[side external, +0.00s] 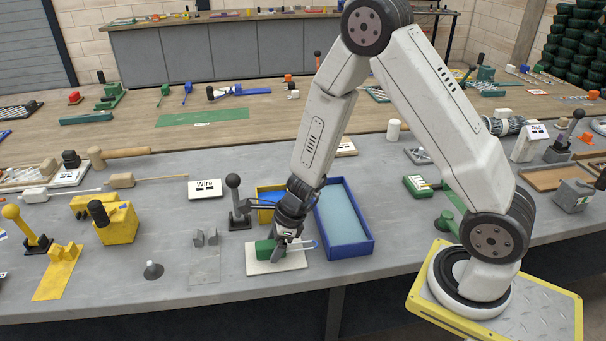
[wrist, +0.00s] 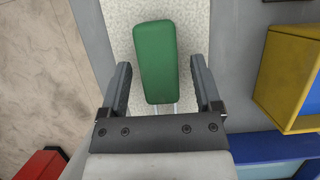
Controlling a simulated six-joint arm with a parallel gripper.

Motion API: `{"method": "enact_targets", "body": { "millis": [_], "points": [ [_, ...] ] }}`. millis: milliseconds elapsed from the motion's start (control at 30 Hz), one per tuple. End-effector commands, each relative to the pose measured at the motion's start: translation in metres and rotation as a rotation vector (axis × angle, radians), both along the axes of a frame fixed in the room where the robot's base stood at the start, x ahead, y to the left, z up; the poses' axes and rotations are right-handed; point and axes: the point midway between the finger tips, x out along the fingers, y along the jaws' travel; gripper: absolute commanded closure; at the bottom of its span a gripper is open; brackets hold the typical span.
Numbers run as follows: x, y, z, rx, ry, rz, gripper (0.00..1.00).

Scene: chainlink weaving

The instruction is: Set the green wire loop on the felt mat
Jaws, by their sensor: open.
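The green wire loop shows as a thick green handle (wrist: 155,60) in the wrist view, with two thin pale wires leaving its near end and passing out of sight under my gripper. In the side view the green handle (side external: 264,250) is at the felt mat, a pale speckled rectangle (side external: 292,264); the mat also shows in the wrist view (wrist: 190,18). My gripper (wrist: 160,66) is open, with one finger on each side of the handle and a gap on both sides. In the side view my gripper (side external: 284,236) is low over the mat.
A blue-rimmed tray (side external: 370,246) stands right of the mat, and a yellow bin (side external: 262,190) behind it. A black-knobbed lever (side external: 235,205) and a "Wire" sign (side external: 208,189) stand to the left. The bench's front edge is close to the mat.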

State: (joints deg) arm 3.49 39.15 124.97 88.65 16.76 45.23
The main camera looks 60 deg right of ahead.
Motion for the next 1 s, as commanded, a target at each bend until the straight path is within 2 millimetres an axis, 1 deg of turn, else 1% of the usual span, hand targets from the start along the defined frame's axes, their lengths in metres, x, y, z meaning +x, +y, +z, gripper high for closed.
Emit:
{"method": "enact_targets", "body": {
  "millis": [167, 367, 1000],
  "points": [
    [0.000, 0.000, 0.002, -0.001, -0.001, 0.001, 0.18],
    [-0.002, -0.002, 0.011, 0.001, -0.002, 0.000, 0.18],
    [-0.017, -0.018, 0.062, -0.001, -0.004, 0.000, 0.18]
  ]
}}
